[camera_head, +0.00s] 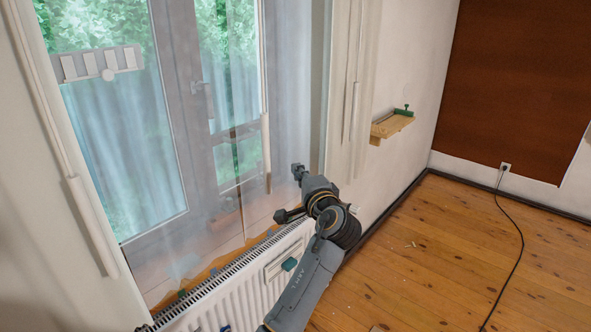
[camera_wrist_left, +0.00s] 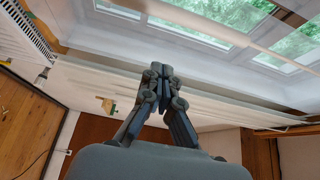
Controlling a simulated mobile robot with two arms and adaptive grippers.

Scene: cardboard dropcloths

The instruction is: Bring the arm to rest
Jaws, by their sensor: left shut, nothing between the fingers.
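My left arm (camera_head: 305,285) rises from the bottom of the head view, in front of the window and radiator. My left gripper (camera_head: 299,172) is at its upper end, in front of the right side of the window. In the left wrist view the gripper's fingers (camera_wrist_left: 158,72) come together at the tips, with nothing between them. My right gripper is not in view.
A white radiator (camera_head: 245,285) stands under the window, with small objects on and near it. A wooden wall shelf (camera_head: 391,126) holds a green item at the right. The wooden floor (camera_head: 440,265) is mostly open, with a black cable (camera_head: 520,245) across it.

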